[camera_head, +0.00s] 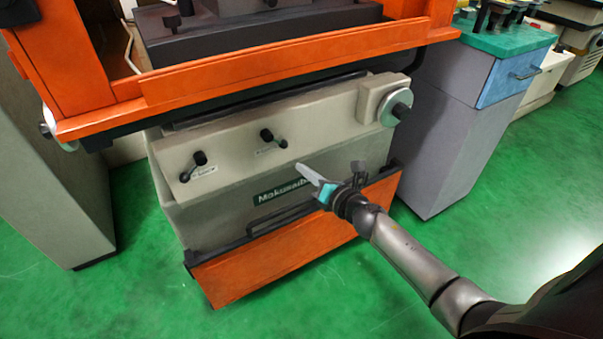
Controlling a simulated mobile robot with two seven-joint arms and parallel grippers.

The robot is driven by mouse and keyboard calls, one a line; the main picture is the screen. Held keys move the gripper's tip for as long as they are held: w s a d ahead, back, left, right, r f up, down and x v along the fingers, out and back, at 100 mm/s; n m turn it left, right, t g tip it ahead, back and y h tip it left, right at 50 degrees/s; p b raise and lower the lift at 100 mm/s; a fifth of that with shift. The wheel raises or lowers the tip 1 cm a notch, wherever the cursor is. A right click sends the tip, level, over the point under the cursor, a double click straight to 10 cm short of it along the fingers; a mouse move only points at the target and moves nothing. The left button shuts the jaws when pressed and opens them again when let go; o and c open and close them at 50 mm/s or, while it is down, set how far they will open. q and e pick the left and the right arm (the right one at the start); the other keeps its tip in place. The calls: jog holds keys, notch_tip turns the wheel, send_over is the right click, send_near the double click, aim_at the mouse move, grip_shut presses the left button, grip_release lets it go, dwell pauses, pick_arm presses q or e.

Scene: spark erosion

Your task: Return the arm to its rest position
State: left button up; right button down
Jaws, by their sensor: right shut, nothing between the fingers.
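My right arm comes in from the lower right and reaches toward the front of a machine. My right gripper (311,175) is at its end, shut and empty. It shows in front of the grey machine base (225,205), just right of and below the black levers. I cannot tell how far the gripper is from the panel. It overlaps the right end of the dark nameplate (277,196). My left gripper is not in view.
An orange tank frame (270,76) juts out above the base. Two black levers (200,160) and a round knob (397,107) stick out from the panel. A grey cabinet (450,120) with a green top stands at right. Green floor (530,230) is clear at right.

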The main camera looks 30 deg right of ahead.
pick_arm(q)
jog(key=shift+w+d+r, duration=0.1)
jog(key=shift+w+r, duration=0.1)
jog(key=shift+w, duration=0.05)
pick_arm(e)
jog(key=shift+s+d, duration=0.1)
jog(key=shift+s, duration=0.1)
